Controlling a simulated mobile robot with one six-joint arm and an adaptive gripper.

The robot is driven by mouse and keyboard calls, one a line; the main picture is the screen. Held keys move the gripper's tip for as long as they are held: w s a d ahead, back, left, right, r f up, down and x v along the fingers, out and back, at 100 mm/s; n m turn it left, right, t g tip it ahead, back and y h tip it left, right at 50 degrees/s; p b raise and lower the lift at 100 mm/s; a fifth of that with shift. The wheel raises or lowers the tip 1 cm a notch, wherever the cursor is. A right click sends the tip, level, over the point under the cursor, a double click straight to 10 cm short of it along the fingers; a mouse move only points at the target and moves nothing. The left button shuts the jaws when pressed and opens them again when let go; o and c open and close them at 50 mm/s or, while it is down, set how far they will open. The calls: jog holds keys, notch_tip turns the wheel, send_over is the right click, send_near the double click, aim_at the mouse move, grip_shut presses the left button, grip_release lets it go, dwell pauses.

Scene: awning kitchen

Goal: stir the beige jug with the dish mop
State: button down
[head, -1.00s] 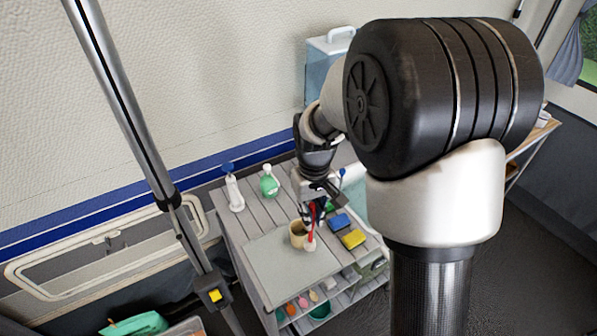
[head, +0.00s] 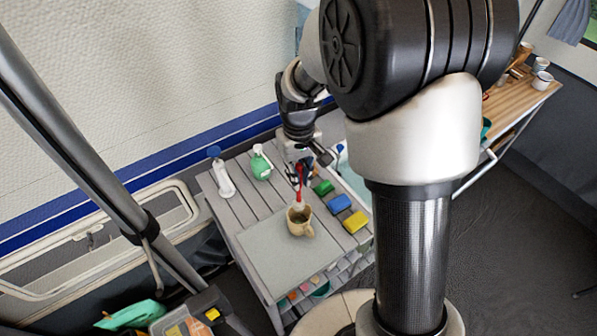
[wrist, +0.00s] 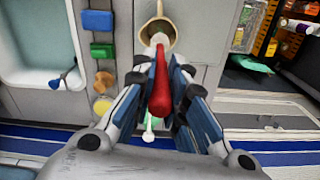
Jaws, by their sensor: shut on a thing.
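My gripper (head: 299,172) is shut on the red handle of the dish mop (wrist: 160,92). The mop hangs down, its white head (head: 298,205) at the jug's far rim in the head view. In the wrist view the head overlaps the jug's near rim. I cannot tell whether it is inside or just above the mouth.
Green (head: 323,187), blue (head: 340,203) and yellow (head: 355,222) sponges lie right of the jug. A white bottle (head: 223,180) and a green bottle (head: 261,165) stand at the back left. A basin (wrist: 40,45) is beside the sponges. The mat's front (head: 275,262) is clear.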

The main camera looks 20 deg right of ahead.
aim_at(299, 200)
jog(key=shift+s+f+b, duration=0.15)
jog(key=shift+f+b, duration=0.4)
jog(key=shift+f, duration=0.25)
jog(key=shift+f+b, duration=3.15)
jog(key=shift+f, duration=1.45)
jog(key=shift+d, duration=0.1)
